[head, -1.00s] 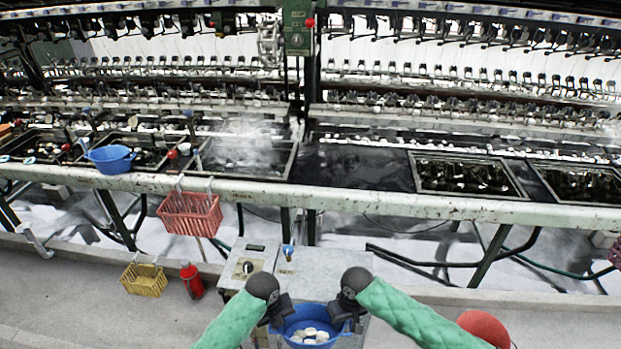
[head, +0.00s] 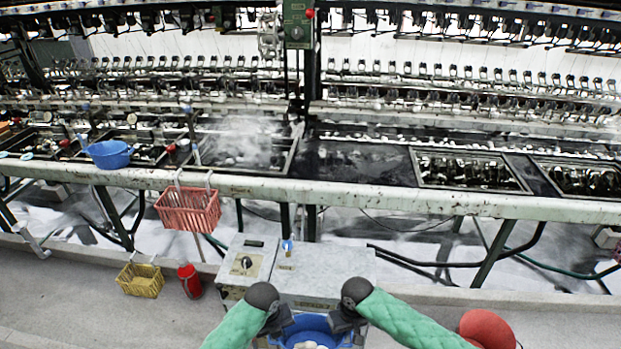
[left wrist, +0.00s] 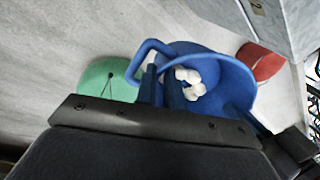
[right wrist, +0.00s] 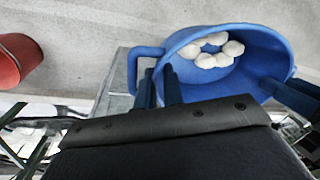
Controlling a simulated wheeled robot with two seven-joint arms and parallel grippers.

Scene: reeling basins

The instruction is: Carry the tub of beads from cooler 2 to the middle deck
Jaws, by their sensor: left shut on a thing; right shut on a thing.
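A blue tub (head: 308,324) with several white rounded lumps in it is at the bottom edge of the head view, its near part cut off. It hangs level between my two grippers, at the near side of the grey metal cabinet. My left gripper (head: 279,321) is shut on one handle of the tub. My right gripper (head: 344,319) is shut on the opposite handle. In the left wrist view the tub (left wrist: 236,78) shows with floor behind it and the white lumps inside. The right wrist view also shows the tub (right wrist: 270,62) and its lumps.
The grey cabinet (head: 330,272) with a knob panel stands just beyond the tub. A red stool (head: 488,328) is at the right; a green stool (left wrist: 108,82) shows in the left wrist view. A red basket (head: 190,208) hangs on the long rail (head: 400,203).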

